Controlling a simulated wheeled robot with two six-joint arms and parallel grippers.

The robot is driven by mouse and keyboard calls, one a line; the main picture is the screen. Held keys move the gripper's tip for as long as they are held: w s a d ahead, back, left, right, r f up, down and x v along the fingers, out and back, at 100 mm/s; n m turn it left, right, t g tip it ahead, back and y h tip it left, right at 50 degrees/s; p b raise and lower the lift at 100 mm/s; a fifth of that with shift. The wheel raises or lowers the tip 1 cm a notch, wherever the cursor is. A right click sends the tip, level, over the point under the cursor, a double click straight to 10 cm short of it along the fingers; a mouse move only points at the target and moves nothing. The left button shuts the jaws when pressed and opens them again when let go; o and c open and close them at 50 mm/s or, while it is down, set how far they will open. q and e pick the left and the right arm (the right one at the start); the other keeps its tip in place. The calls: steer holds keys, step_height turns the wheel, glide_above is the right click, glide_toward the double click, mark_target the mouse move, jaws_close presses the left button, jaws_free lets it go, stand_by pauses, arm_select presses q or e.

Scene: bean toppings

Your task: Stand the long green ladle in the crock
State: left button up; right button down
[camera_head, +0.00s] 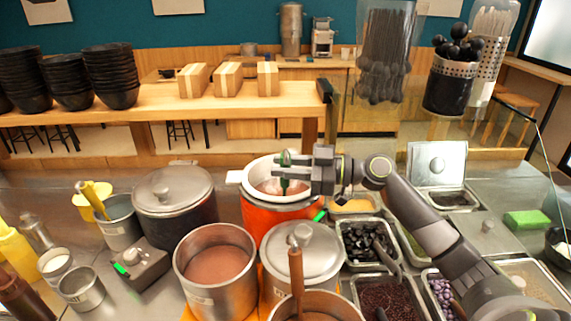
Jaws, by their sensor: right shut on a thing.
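The green ladle (286,157) is upright over the white-rimmed pot (243,179) with an orange body. My right gripper (285,173) is shut on its handle, reaching in from the right above the pot. The ladle's lower end is at the pinkish brown content of the pot; its bowl I cannot make out. A steel crock (122,236) stands at the left with a yellow-handled utensil (95,200) in it. I cannot tell for sure that this is the crock meant. My left gripper is not in view.
A lidded dark pot (175,192) stands between the steel crock and the orange pot. An open steel pot (215,258) and a lidded steel pot (302,250) stand in front. Topping trays (361,243) fill the right. A control box (143,263) lies at front left.

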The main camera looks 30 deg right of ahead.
steer(key=shift+s, duration=0.15)
steer(key=c, duration=1.1)
jaws_free()
steer(key=s+r+p, duration=0.1)
steer(key=r+p, duration=0.1)
steer(key=r, duration=0.2)
steer(key=s+a+r+p, duration=0.1)
steer(key=r+p, duration=0.1)
steer(key=r, duration=0.2)
steer(key=r+p, duration=0.2)
steer(key=r, duration=0.2)
steer(key=shift+s+a+r, duration=0.15)
steer(key=shift+s+r, duration=0.2)
steer(key=shift+s, duration=0.05)
steer(key=shift+f, duration=0.1)
